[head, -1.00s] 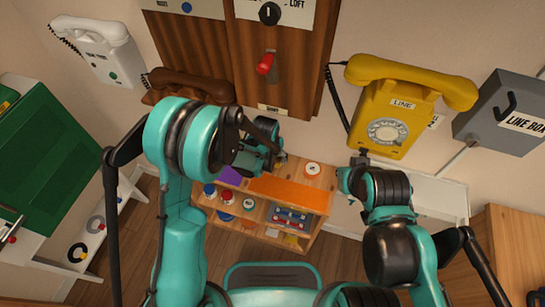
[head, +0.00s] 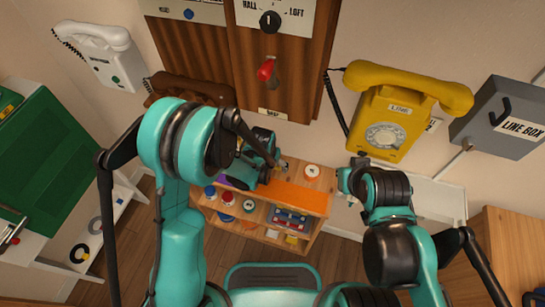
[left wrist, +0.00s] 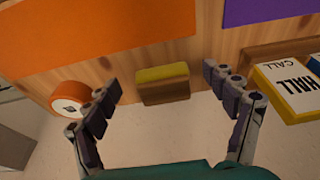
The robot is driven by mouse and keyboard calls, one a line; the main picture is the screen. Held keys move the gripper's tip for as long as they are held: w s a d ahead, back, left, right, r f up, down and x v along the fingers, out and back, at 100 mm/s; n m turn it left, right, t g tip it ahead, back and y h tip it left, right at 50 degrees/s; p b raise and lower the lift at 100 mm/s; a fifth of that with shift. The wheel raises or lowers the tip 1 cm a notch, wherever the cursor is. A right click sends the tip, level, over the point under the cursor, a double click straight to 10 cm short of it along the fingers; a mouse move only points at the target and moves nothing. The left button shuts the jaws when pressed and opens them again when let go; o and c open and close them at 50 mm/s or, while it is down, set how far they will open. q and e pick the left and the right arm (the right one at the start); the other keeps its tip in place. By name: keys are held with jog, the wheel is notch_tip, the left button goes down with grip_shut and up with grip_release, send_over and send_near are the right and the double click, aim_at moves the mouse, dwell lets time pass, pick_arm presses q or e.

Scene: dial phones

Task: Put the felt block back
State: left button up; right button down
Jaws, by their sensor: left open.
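The felt block (left wrist: 163,85), a wooden block with a yellow-green felt face, lies on the wooden shelf top (left wrist: 215,45) in the left wrist view. My left gripper (left wrist: 162,92) is open, with one finger to each side of the block and visible gaps between. In the head view my left gripper (head: 277,162) is over the back of the shelf unit, and the block cannot be made out there. My right gripper (head: 350,172) is right of the shelf, below the yellow phone (head: 387,108); its fingers are too small to read.
An orange mat (left wrist: 100,30) and a purple mat (left wrist: 270,10) cover parts of the shelf top. An orange round piece (left wrist: 70,98) is left of the fingers. A yellow-edged HALL CALL card (left wrist: 290,88) is close on the right. A wooden wall panel (head: 285,60) rises behind.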

pick_arm(q)
jog(key=s, duration=0.2)
jog(key=s+a, duration=0.1)
jog(key=s, duration=0.1)
jog(key=s+a, duration=0.1)
jog(key=s, duration=0.1)
jog(key=shift+p, duration=0.35)
jog(key=shift+s+a+f+b, duration=0.1)
jog(key=shift+s+a+b, duration=0.05)
jog(key=shift+s+b, duration=0.3)
jog(key=shift+s+a+f+b, duration=0.1)
jog(key=shift+s+a+b, duration=0.1)
jog(key=shift+s, duration=0.3)
jog(key=shift+s+r, duration=0.1)
jog(key=shift+s, duration=0.25)
jog(key=s+a+r+n+t, duration=0.1)
jog(key=s+a+r, duration=0.1)
jog(key=a+r, duration=0.2)
jog(key=s+a+r+n+t, duration=0.1)
jog(key=a+r, duration=0.4)
jog(key=r, duration=0.6)
jog(key=s+a+r+n+t+y, duration=0.1)
jog(key=s+a+r+t, duration=0.1)
jog(key=s+a+r, duration=0.2)
notch_tip(320, 180, up, 4)
jog(key=shift+s+a+f+n, duration=0.15)
jog(key=shift+a+n, duration=0.15)
jog(key=shift+a, duration=0.2)
